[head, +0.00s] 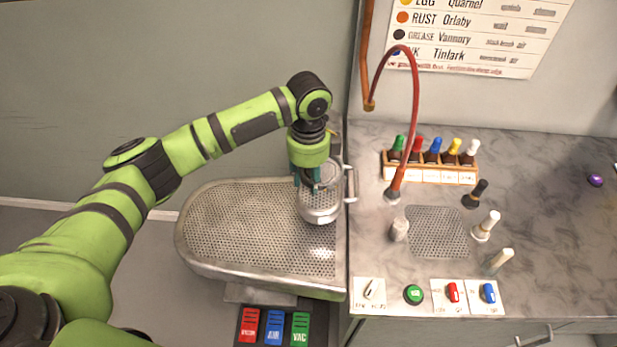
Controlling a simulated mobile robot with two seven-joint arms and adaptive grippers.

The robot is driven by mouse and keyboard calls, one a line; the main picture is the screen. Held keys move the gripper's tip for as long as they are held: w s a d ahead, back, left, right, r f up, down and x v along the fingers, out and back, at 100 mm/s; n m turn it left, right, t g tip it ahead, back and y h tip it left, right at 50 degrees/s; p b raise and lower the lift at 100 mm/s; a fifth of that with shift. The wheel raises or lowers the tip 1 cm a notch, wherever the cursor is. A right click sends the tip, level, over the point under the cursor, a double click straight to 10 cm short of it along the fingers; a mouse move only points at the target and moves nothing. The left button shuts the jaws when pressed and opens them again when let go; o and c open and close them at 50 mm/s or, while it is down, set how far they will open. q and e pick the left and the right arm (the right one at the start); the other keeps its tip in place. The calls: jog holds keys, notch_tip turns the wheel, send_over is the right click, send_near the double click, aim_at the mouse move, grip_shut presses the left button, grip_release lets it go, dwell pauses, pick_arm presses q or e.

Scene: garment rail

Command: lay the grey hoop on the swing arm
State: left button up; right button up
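My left gripper (308,184) points down over the right part of the perforated steel board, at a small round metal piece. This piece, which looks like the swing arm's round pad (320,214), sits above the board, with a metal bracket (351,184) at its right. A thin light grey rim, which looks like the grey hoop (334,174), shows just behind and right of the fingers. The gripper hides part of it. I cannot tell whether the fingers hold the rim or whether it touches the pad. My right gripper is out of view.
The perforated steel board (235,225) is otherwise bare. On the right counter (560,230) stand a bottle rack (430,174), loose bottles, a red hose (415,110) and switches. Colored pedals (274,328) are below the board.

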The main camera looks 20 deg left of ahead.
pick_arm(q)
notch_tip(320, 180, up, 12)
jog(key=b, duration=0.3)
jog(key=shift+f, duration=0.15)
dwell(0.4)
